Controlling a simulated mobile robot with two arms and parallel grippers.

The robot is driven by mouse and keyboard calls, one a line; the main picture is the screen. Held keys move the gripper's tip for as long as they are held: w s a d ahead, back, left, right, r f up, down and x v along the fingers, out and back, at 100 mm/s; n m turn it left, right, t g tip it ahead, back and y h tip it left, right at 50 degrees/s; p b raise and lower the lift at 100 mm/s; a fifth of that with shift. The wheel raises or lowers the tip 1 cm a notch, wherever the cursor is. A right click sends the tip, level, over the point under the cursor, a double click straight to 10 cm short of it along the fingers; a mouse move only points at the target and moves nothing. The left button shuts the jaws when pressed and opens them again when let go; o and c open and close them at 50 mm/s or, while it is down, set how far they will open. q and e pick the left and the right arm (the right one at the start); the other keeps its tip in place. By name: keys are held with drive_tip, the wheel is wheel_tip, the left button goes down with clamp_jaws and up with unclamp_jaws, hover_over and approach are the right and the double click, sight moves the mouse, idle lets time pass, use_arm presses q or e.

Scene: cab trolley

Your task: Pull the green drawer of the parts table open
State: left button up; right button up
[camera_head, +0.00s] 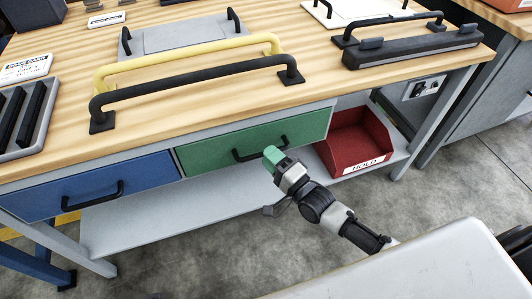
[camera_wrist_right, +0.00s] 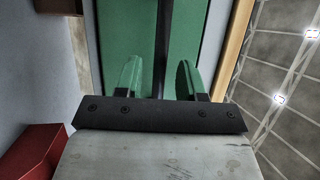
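The green drawer (camera_head: 225,145) is under the front edge of the parts table (camera_head: 310,90), flush with its frame and looking shut. Its black bar handle (camera_head: 248,155) is in the middle of its front. The drawer's green front (camera_wrist_right: 205,30) fills the space behind. My left gripper is not in view.
A blue drawer (camera_head: 95,185) with a black handle is left of the green one. A red bin (camera_head: 355,140) marked HOLD stands on the grey lower shelf (camera_head: 190,210) at right. Loose yellow (camera_head: 190,55) and black handles (camera_head: 200,82) lie on the tabletop. A pale surface (camera_head: 420,265) fills the lower right.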

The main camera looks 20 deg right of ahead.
drive_tip(key=shift+x, duration=1.05)
clamp_jaws()
